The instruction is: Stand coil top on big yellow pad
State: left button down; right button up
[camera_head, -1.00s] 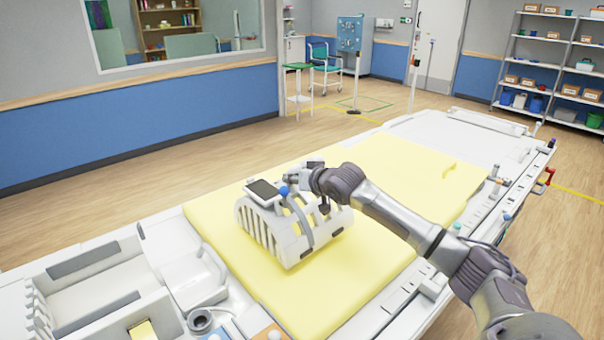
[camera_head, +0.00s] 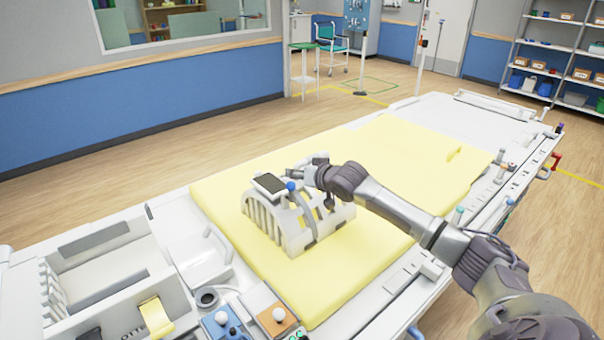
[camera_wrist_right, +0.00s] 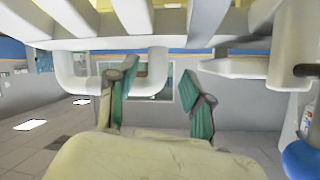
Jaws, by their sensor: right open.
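The coil top (camera_head: 294,238) is a white, ribbed, arched shell with a dark screen (camera_head: 270,184) and a blue knob (camera_head: 292,186). It stands upright on the big yellow pad (camera_head: 400,160). My right gripper (camera_head: 300,172) is at the top of the coil top, on its far side, and partly hidden by my wrist. In the right wrist view, its green-padded fingers (camera_wrist_right: 157,100) are apart. A white bar of the coil top (camera_wrist_right: 140,87) shows at the fingers; whether it lies between or behind them I cannot tell. My left gripper is out of view.
The pad lies on a long white table (camera_head: 470,120). A white tray (camera_head: 100,265), a blue block (camera_head: 222,322) and an orange block (camera_head: 277,318) are at the near left. The pad is bare to the right of and in front of the coil top.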

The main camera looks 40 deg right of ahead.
jog(key=b+v, duration=0.3)
jog(key=v, duration=0.9)
dwell(0.4)
